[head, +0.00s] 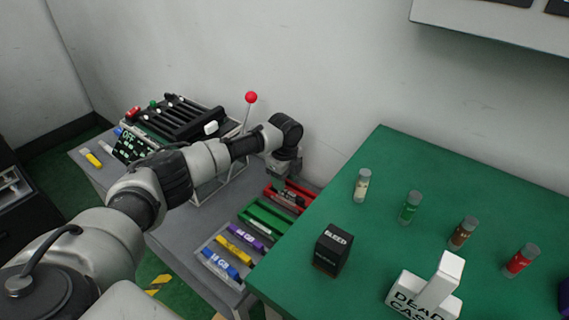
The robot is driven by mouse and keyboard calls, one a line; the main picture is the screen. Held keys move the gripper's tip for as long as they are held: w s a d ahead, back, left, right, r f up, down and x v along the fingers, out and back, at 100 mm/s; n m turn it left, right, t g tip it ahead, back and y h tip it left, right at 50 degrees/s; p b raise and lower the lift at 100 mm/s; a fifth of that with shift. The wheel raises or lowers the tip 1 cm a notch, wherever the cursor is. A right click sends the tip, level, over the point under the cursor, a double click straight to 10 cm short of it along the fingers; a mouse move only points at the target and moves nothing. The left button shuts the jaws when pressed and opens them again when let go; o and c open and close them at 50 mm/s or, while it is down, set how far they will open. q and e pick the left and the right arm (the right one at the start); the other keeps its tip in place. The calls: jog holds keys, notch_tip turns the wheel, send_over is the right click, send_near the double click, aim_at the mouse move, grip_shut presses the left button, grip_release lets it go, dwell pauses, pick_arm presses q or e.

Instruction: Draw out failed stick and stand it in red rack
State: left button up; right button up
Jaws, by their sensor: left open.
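My left gripper (281,184) is open and points down over the red rack (306,190), at the wall side of the grey bench. The red rack shows a dark slot and a light strip; the gripper partly covers it, so I cannot tell whether a stick stands in it. A green rack (262,217) lies in front of it. The slotted machine (180,118) stands at the bench's left, with an OFF panel and a red-knobbed lever (251,98) standing upright. My arm hides part of the machine, and I cannot make out which stick failed. My right gripper is out of view.
A pale tray with purple, yellow and blue (221,264) labelled sticks lies at the bench's front. A yellow-marked stick (92,158) lies at far left.

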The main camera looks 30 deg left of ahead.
pick_arm(q)
notch_tip(320, 180, up, 6)
jog(key=shift+p, duration=0.45)
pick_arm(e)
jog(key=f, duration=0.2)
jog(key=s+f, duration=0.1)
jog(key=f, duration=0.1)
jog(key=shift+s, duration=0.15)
pick_arm(q)
jog(key=shift+r, duration=0.15)
